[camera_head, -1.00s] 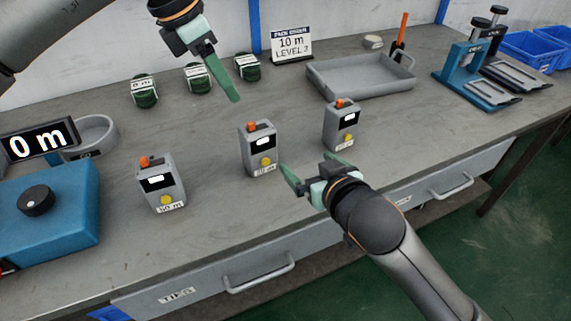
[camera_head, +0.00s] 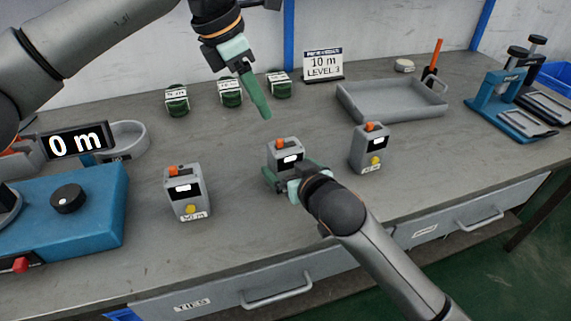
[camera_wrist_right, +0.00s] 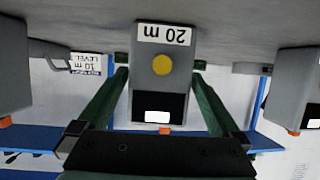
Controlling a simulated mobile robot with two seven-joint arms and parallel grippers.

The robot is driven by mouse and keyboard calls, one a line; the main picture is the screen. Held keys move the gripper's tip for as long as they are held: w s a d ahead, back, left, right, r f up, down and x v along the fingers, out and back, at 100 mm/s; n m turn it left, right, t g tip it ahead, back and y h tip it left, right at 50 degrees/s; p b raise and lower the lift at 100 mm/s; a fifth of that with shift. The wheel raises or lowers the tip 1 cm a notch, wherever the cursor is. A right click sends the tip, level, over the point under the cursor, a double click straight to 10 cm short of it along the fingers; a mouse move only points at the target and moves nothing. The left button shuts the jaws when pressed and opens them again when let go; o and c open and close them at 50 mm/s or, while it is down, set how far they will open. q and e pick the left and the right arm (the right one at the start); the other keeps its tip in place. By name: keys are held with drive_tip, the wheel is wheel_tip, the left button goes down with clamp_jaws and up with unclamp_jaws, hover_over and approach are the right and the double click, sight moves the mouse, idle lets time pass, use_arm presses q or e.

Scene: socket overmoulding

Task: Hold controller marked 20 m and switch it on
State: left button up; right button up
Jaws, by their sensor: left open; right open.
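The controller marked 20 m (camera_head: 284,148) stands upright in the middle of the bench, a grey box with an orange knob on top and a lit white display. The right wrist view shows it upside down (camera_wrist_right: 165,45), with its 20 m label and yellow button. My right gripper (camera_head: 288,180) is in front of it and hides its lower part. Its green fingers (camera_wrist_right: 162,95) are open, one on each side of the controller; I cannot tell whether they touch it. My left gripper (camera_head: 258,100) is open and empty above the bench, behind the controller.
Similar controllers stand to the left (camera_head: 186,193) and right (camera_head: 370,148). A blue machine (camera_head: 90,215) with a 0 m display (camera_head: 77,141) is at left. Several green coils (camera_head: 231,94) and a 10 m sign (camera_head: 322,65) stand behind. A grey tray (camera_head: 390,112) is at back right.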

drive_tip(key=shift+x, duration=0.85)
